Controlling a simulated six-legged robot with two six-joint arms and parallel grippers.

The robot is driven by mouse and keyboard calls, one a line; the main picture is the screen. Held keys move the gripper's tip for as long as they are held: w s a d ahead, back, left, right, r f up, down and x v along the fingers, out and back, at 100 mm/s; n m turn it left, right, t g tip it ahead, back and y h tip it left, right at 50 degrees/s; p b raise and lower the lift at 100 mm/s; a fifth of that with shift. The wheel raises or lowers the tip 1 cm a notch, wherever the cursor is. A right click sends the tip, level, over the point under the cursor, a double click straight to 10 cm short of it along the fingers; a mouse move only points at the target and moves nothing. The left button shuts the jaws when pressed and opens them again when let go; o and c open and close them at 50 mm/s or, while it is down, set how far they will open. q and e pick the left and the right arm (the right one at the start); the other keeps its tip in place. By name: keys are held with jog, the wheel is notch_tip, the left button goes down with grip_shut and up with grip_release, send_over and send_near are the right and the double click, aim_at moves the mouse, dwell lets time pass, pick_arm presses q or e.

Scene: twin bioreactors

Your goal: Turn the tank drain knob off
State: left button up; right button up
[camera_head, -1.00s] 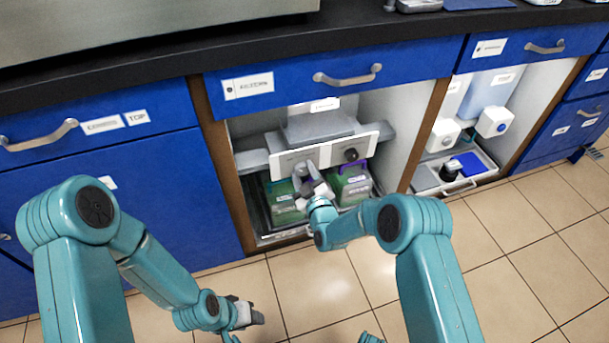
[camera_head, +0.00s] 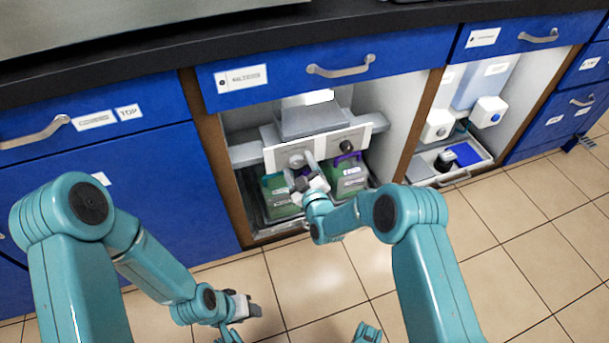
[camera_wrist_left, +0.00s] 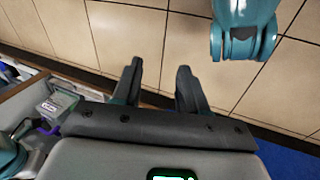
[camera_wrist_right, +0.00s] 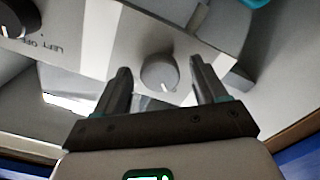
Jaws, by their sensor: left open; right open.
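A white panel (camera_head: 326,143) in the open cabinet carries a grey knob (camera_head: 296,161) on the left and a dark knob (camera_head: 346,146) on the right. My right gripper (camera_head: 303,180) is at the grey knob. In the right wrist view, that grey knob (camera_wrist_right: 160,72) sits between the open fingers of my right gripper (camera_wrist_right: 163,78), with gaps on both sides. Its white mark points down in that picture. The dark knob (camera_wrist_right: 14,18) is at the upper left there. I cannot read which knob is the tank drain. My left gripper (camera_head: 247,306) is open and empty above the floor.
Green containers (camera_head: 352,180) stand below the panel. A blue drawer (camera_head: 335,70) with a handle closes off the space above. The cabinet's brown side posts (camera_head: 217,165) bound the opening. The right bay holds a white tray (camera_head: 420,173). The tiled floor in front is clear.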

pick_arm(q)
jog(key=shift+g, duration=0.4)
jog(key=r+p, duration=0.1)
jog(key=s+r+p, duration=0.1)
jog(key=r+p, duration=0.1)
jog(key=s+d+r+p, duration=0.1)
jog(key=r+p, duration=0.1)
jog(key=shift+s, duration=0.25)
pick_arm(e)
jog(key=v, duration=1.6)
jog(key=shift+r, duration=0.1)
